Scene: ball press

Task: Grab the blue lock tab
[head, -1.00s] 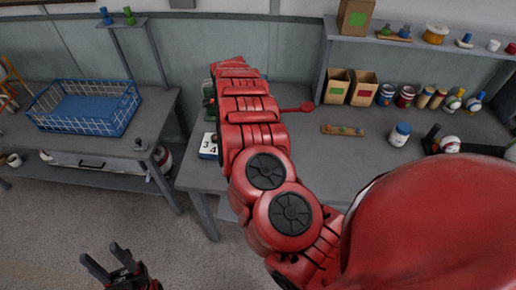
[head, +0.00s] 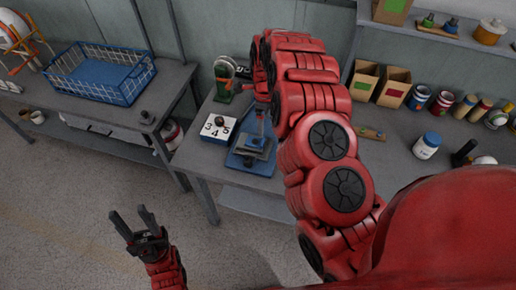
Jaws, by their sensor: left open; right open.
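A blue press-like device (head: 235,161) stands at the front edge of the bench in the middle of the head view. I cannot make out a separate blue lock tab on it; its upper part is partly covered by my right arm. My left gripper (head: 132,214) is open and empty at the lower left, over the floor, well short of the bench and apart from the device. My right arm crosses the middle of the view over the bench.
A white block with numbers (head: 212,135) and a dark ball sits left of the device. A green machine (head: 224,88) stands behind it. A blue wire basket (head: 128,89) is on the left table. Cardboard boxes (head: 394,86) and a blue-lidded jar (head: 426,147) stand at the right.

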